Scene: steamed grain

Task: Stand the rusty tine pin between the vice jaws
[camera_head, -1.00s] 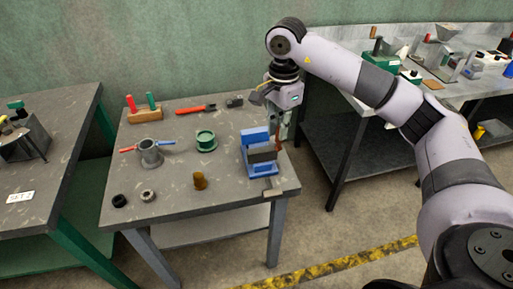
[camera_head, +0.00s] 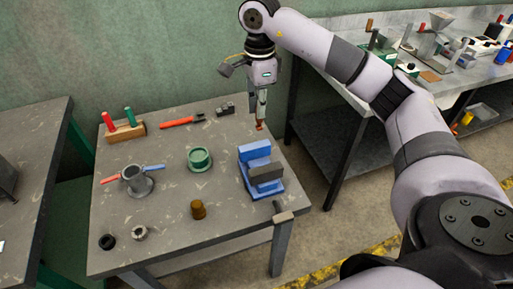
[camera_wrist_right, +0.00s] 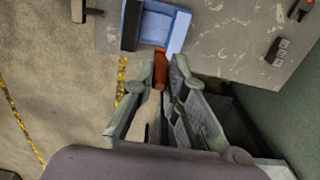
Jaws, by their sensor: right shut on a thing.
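The rusty tine pin (camera_head: 259,126) is reddish brown and sits in the tips of my right gripper (camera_head: 261,110). In the right wrist view the pin (camera_wrist_right: 161,68) is between the two fingertips of my right gripper (camera_wrist_right: 163,78), which is shut on it. The blue vice (camera_head: 257,190) with a grey jaw block (camera_head: 266,173) stands at the table's right side. In the head view the pin is just above the vice in the picture, apart from it. In the right wrist view the vice (camera_wrist_right: 158,30) lies just beyond the pin. My left gripper is not in view.
The grey table (camera_head: 170,225) also holds a green ring (camera_head: 199,160), a brown cylinder (camera_head: 198,210), a grey pot (camera_head: 138,185), red and green handles in a wooden block (camera_head: 124,132), and a red-handled tool (camera_head: 180,122). A second bench (camera_head: 450,85) stands at right.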

